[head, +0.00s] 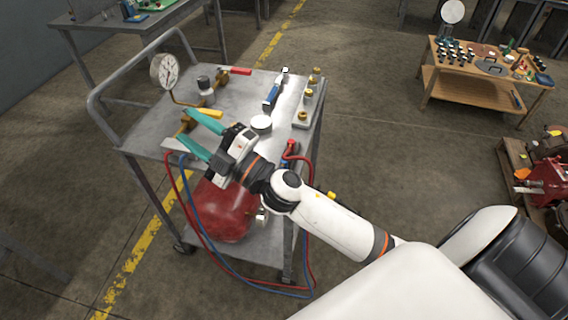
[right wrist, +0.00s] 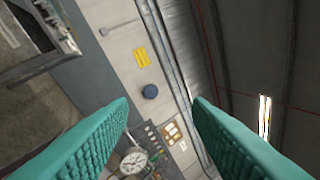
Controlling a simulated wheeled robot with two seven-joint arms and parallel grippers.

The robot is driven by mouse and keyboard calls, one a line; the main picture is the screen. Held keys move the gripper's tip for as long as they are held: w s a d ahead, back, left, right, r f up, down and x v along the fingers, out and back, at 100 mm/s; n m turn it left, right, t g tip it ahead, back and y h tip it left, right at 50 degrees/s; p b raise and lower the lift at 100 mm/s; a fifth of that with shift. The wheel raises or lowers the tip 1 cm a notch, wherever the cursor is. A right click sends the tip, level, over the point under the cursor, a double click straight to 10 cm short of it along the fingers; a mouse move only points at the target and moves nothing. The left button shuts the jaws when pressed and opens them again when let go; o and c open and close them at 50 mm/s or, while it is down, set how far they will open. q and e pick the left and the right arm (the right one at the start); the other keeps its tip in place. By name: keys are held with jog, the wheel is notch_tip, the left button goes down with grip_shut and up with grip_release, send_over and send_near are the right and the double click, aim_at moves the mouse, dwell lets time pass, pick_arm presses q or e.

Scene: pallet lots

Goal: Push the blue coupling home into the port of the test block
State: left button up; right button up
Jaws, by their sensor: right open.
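A grey block (head: 174,144) with brass fittings and a yellow lever stands at the left front of the metal cart; it may be the test block, and its port cannot be made out. Red and blue hoses run down from its front edge. A small blue piece (head: 284,163) sits beside a red coupling (head: 291,147) at the cart's right front edge; I cannot tell whether it is the blue coupling. My right gripper (head: 185,126) is open, its teal fingers overlapping the block in the head view. Nothing shows between the fingers in the right wrist view (right wrist: 160,105). My left gripper is out of view.
A round gauge (head: 164,71) stands at the cart's back left, beside its handrail. A blue-bodied tool (head: 271,97) and a plate with brass fittings (head: 303,117) lie to the right. A red tank (head: 222,212) is on the lower shelf. A wooden table (head: 455,88) stands farther right.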

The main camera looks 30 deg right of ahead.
jog(key=s+a+f+n+g+y, duration=0.15)
jog(key=a+n+g+y, duration=0.55)
jog(key=n+g, duration=0.8)
jog(key=d+f+n+g+h, duration=0.2)
jog(key=d+f+n+h, duration=0.25)
jog(key=f+n, duration=0.2)
jog(key=w+d+f+m+g+h, duration=0.1)
jog(key=d+h, duration=0.5)
jog(key=d, duration=0.5)
jog(key=w+d+m+g+h, duration=0.1)
jog(key=d+h, duration=0.6)
jog(key=d, duration=0.4)
jog(key=shift+d+f+g, duration=0.2)
jog(key=shift+f+g, duration=0.15)
jog(key=shift+g, duration=0.05)
jog(key=shift+w+f, duration=0.1)
jog(key=p, duration=0.1)
send_over(284, 162)
notch_tip(284, 162, down, 7)
jog(key=shift+r, duration=0.15)
